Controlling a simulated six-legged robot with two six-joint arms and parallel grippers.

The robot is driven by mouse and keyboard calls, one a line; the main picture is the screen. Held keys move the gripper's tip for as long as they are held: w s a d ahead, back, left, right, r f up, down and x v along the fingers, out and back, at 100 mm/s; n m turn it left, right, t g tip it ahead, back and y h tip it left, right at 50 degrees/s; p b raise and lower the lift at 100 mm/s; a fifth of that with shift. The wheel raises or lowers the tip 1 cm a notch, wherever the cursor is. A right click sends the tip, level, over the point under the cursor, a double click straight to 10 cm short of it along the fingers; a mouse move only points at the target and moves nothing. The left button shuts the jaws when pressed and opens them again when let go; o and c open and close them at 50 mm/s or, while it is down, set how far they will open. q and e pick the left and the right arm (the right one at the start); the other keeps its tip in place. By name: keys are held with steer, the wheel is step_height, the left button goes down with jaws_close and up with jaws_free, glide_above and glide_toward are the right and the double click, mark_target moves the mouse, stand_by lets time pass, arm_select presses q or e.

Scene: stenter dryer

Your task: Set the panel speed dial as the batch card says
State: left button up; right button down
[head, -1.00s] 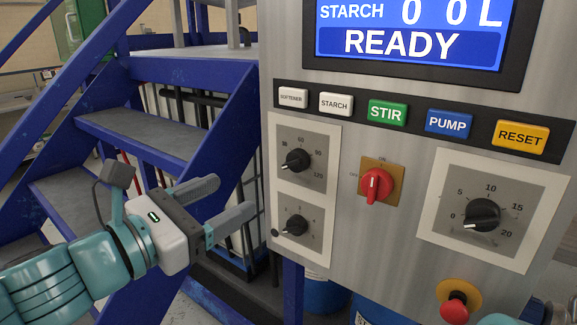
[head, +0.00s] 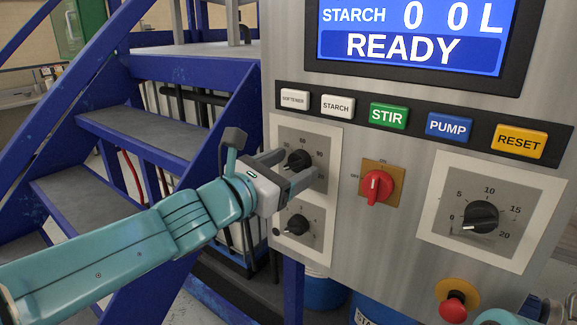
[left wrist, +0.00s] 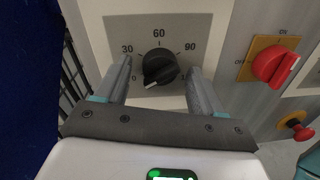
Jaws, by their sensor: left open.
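The upper-left black dial (head: 299,160), on a grey plate marked 30, 60, 90 and 120, is on the panel. My left gripper (head: 293,167) is open, with its fingers reaching to either side of this dial. In the left wrist view the dial (left wrist: 160,67) stands between the two fingertips, with gaps visible on both sides. Its white mark points to the lower left, below 30. No label names it as the speed dial. No batch card shows. My right gripper's fingers do not show.
A smaller dial (head: 297,226) sits just below, and a red switch (head: 377,187) to the right. A large 0–20 dial (head: 481,217) and a red stop button (head: 453,308) lie further right. Blue stairs (head: 150,150) stand left. The display (head: 405,45) reads READY.

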arm_select(q)
steer(key=c, duration=1)
steer(key=shift+c, duration=0.2)
steer(key=shift+m, duration=0.3)
